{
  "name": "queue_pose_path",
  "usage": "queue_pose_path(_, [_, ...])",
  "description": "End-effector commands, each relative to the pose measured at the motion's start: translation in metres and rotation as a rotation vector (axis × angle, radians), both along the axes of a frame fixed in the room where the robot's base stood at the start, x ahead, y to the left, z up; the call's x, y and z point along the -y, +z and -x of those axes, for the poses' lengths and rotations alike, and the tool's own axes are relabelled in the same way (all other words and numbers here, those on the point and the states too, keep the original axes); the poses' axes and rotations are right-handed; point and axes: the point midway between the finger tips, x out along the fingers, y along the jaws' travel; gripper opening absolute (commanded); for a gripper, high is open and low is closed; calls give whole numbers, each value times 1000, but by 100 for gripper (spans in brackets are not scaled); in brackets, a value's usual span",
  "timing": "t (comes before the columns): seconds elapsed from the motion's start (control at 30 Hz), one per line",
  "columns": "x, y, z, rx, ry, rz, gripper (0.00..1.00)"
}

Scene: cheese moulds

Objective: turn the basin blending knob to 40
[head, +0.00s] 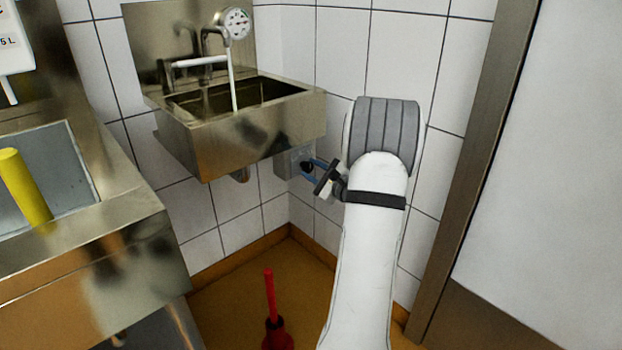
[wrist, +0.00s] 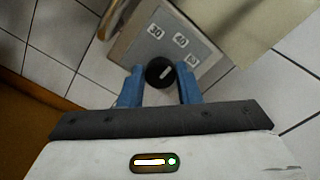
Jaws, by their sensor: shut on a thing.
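The black blending knob (wrist: 157,78) sits on a grey plate (wrist: 140,38) with labels; 30 and 40 read clearly, and a third at the right is hard to read. The knob's white mark slants up and to the right in the wrist view; I cannot tell exactly which label it meets. My gripper (wrist: 160,70) is shut on the knob, one blue finger on each side. In the head view, my gripper (head: 309,169) reaches the small grey box (head: 291,161) beneath the right end of the steel basin (head: 230,145); the knob is small and dark there.
A dial thermometer (head: 236,23) stands above the basin beside the tap. A steel counter (head: 90,250) with a yellow cylinder (head: 24,187) is at the left. A red-handled tool (head: 270,297) stands on the brown floor. Tiled walls close the corner.

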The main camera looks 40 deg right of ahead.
Motion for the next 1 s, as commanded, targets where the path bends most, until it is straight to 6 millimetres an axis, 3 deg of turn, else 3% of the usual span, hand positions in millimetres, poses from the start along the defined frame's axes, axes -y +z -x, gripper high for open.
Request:
queue_pose_path(0.53, [-1,-2,0,-3,1,26,8])
queue_pose_path(0.57, [-1,-2,0,-3,1,26,32])
queue_pose_path(0.6, [-1,-2,0,-3,1,26,35])
queue_pose_path(0.8, [-1,-1,0,-1,1,27,51])
queue_pose_path(1.0, [-1,0,0,1,1,28,51])
